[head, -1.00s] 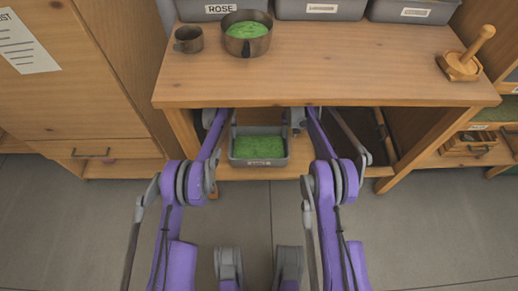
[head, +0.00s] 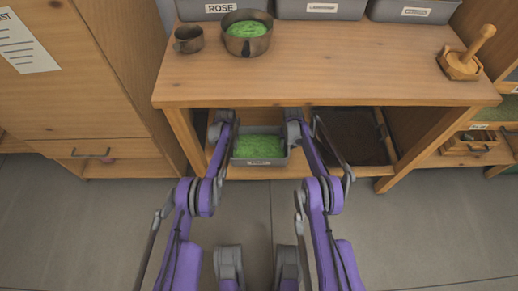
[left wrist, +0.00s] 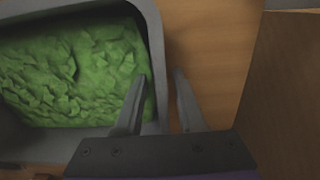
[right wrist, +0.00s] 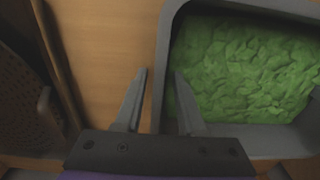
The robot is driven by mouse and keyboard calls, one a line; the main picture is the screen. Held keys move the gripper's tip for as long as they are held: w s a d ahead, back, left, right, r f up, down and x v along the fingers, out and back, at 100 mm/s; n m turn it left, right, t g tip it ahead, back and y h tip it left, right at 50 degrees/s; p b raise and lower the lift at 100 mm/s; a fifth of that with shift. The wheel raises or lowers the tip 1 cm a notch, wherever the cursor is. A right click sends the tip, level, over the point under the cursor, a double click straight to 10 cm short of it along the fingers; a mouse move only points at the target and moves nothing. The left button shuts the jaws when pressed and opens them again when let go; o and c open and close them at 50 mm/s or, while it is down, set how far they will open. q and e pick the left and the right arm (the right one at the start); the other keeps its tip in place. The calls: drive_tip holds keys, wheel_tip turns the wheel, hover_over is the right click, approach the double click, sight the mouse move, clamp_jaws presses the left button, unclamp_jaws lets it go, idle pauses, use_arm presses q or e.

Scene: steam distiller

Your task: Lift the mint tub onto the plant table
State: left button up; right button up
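The mint tub (head: 259,163), a grey tub full of green leaves, sits on the low shelf under the wooden table (head: 300,78). Its front label is too small to read. I take this table with the row of grey tubs as the plant table. My left gripper (left wrist: 159,76) is open, one finger inside the tub wall (left wrist: 154,35) and one outside. My right gripper (right wrist: 159,74) is open the same way around the opposite wall (right wrist: 164,40). Contact with the walls cannot be told. In the head view my fingertips are hidden.
The table's front edge overhangs the tub. The middle and front of the tabletop are clear.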

use_arm(q)
clamp_jaws()
use_arm(e)
clamp_jaws()
idle(1.1)
